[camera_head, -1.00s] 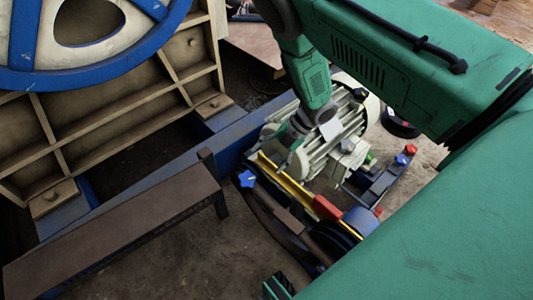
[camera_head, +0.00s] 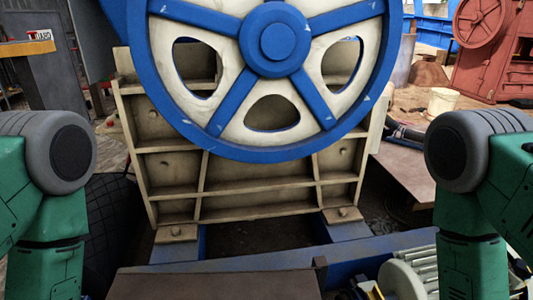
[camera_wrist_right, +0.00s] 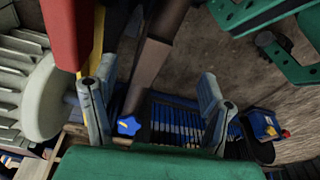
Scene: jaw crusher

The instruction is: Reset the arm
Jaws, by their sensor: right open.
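My right arm (camera_head: 475,200) stands at the right edge of the head view and my left arm (camera_head: 45,200) at the left edge. Both are green with grey joints, and neither gripper shows there. In the right wrist view my right gripper (camera_wrist_right: 157,70) has its two grey fingers spread wide, with nothing held between them. Beyond the fingers are a blue star knob (camera_wrist_right: 128,125) and a dark brown bar (camera_wrist_right: 152,60). I cannot tell how far these are from the fingers.
The jaw crusher's blue-and-cream flywheel (camera_head: 275,120) stands ahead. A brown plate (camera_head: 215,284) and a blue beam (camera_head: 300,258) lie in front of it. A motor (camera_head: 412,272) is at lower right. A red block (camera_wrist_right: 67,35) and yellow bar (camera_wrist_right: 95,50) show near my right gripper.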

